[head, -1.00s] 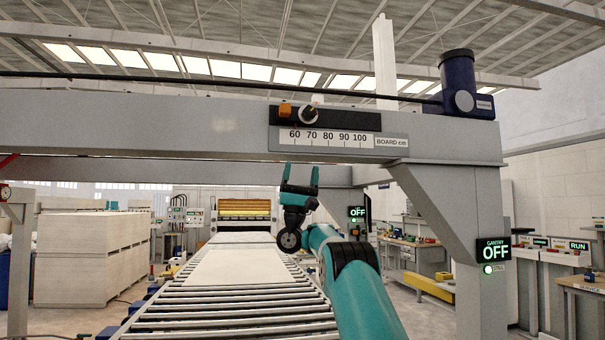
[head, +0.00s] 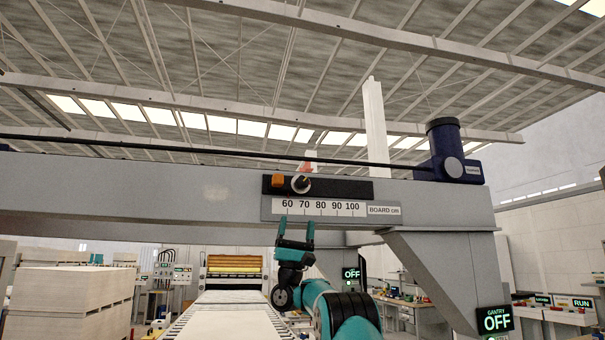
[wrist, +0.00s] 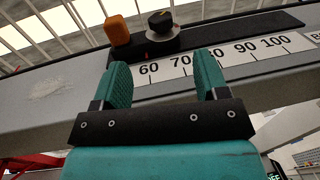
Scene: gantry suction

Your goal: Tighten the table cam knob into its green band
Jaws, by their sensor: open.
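A knob (head: 301,183), black with a pale base, sits on a dark rail on the grey gantry beam, above a white scale marked 60 to 100 and labelled BOARD cm. In the wrist view the knob (wrist: 160,22) shows a black grip on a pale round base, with a small red-orange mark at its lower left. No green band can be made out. My gripper (head: 296,228) is open and empty, below the scale. In the wrist view its teal fingers (wrist: 162,78) point up toward the scale, apart from the knob.
An orange block (head: 278,181) sits just left of the knob; it also shows in the wrist view (wrist: 117,30). The beam (head: 130,185) spans the view. A GANTRY OFF sign (head: 494,320) hangs on the right post. A roller conveyor runs below, with stacked boards (head: 70,300) at left.

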